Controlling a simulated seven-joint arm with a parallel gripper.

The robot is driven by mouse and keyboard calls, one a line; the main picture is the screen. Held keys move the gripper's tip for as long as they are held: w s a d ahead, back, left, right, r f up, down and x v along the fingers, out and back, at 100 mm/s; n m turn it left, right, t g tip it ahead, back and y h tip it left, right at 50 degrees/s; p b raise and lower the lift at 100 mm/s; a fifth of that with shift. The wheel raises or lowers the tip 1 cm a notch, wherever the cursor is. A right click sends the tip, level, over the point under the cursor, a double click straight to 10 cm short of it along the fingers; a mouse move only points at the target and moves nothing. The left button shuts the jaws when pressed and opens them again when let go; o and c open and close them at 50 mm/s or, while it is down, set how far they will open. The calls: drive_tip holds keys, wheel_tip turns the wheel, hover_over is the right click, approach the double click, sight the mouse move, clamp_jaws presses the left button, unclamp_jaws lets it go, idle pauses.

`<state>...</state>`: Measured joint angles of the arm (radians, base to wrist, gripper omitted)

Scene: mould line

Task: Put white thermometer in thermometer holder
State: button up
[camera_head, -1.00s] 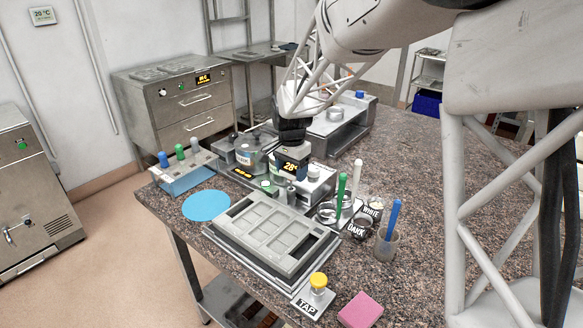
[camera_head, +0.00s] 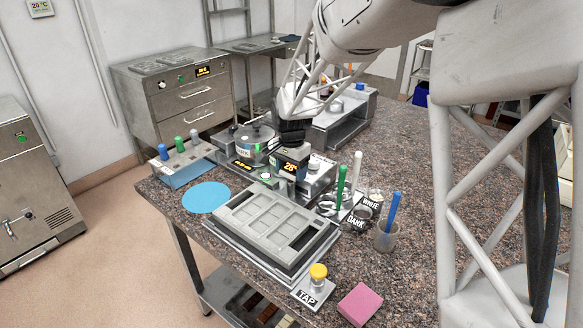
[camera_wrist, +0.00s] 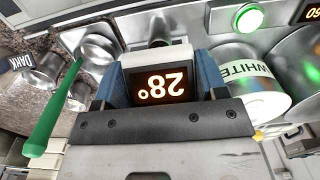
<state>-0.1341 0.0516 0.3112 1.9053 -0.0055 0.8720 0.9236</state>
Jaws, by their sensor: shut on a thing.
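The white thermometer (camera_wrist: 128,58) has a dark screen reading 28° in orange. It fills the middle of the wrist view, with its screen upside down there. My gripper (camera_wrist: 160,88) is shut on it, with one blue finger on each side. In the head view my gripper (camera_head: 292,150) holds the thermometer (camera_head: 289,167) over the middle of the bench, among the machines behind the grey mould. Its lower end is hidden, so I cannot tell whether it touches anything. I cannot clearly make out the thermometer holder.
A pot labelled WHITE (camera_wrist: 245,82) stands close to the thermometer. A green spatula (camera_wrist: 52,112) leans from the cups. The grey mould (camera_head: 270,226), blue disc (camera_head: 206,197), blue spatula (camera_head: 393,212) and pink sponge (camera_head: 360,304) are in front.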

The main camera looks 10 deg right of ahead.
drive_tip(key=shift+f, duration=0.2)
drive_tip(key=o, duration=1)
drive_tip(key=shift+o, duration=0.5)
drive_tip(key=shift+r, duration=0.1)
drive_tip(key=shift+r, duration=3.4)
